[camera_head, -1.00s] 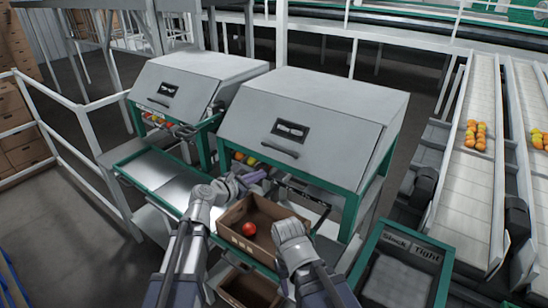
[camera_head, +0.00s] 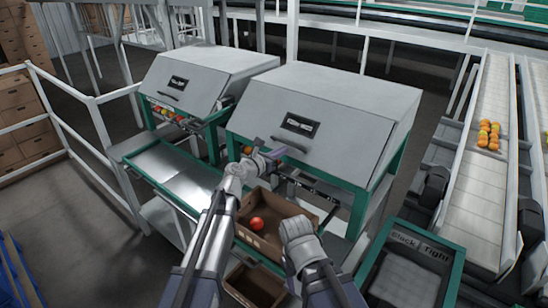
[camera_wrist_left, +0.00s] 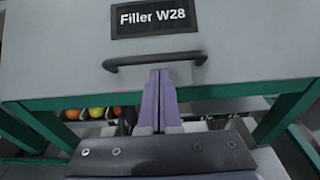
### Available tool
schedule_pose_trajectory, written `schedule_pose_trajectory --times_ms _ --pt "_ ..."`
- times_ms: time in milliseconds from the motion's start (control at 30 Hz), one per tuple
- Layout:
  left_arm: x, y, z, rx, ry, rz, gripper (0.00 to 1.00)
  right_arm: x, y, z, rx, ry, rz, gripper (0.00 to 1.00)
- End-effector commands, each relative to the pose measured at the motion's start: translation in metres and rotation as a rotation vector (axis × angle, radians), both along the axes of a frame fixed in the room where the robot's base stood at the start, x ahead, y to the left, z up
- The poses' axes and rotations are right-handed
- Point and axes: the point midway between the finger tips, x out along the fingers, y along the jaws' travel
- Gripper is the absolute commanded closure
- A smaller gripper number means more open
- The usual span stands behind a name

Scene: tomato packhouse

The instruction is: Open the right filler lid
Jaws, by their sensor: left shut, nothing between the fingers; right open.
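The right filler's lid (camera_head: 330,140) is a grey sloping panel, down over its green frame. It bears a black label, reading Filler W28 in the left wrist view (camera_wrist_left: 155,17), and a dark bar handle (camera_wrist_left: 155,61). My left gripper (camera_head: 284,150) is shut and empty in front of the lid's lower part. Its purple fingertips (camera_wrist_left: 160,72) appear right at the handle's lower edge; I cannot tell whether they touch it.
The cardboard box (camera_head: 314,215) below the lid holds one red tomato (camera_head: 256,223). The left filler (camera_head: 192,85) stands alongside, its lid down. A green-framed bin (camera_head: 455,262) is at the lower right. Conveyors (camera_head: 460,170) carry tomatoes farther right.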

Motion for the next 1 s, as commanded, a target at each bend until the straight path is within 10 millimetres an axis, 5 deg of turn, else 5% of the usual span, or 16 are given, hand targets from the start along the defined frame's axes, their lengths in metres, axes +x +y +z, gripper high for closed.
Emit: schedule_pose_trajectory --times_ms 567,1000 --pt "0.010 -0.007 -0.001 0.002 0.000 0.001 1.00 0.000 0.000 -0.001 0.000 0.000 0.000 0.50" --pt "0.005 -0.004 0.013 0.036 0.047 -0.003 1.00 0.000 0.000 0.026 0.000 0.000 0.000 0.50"
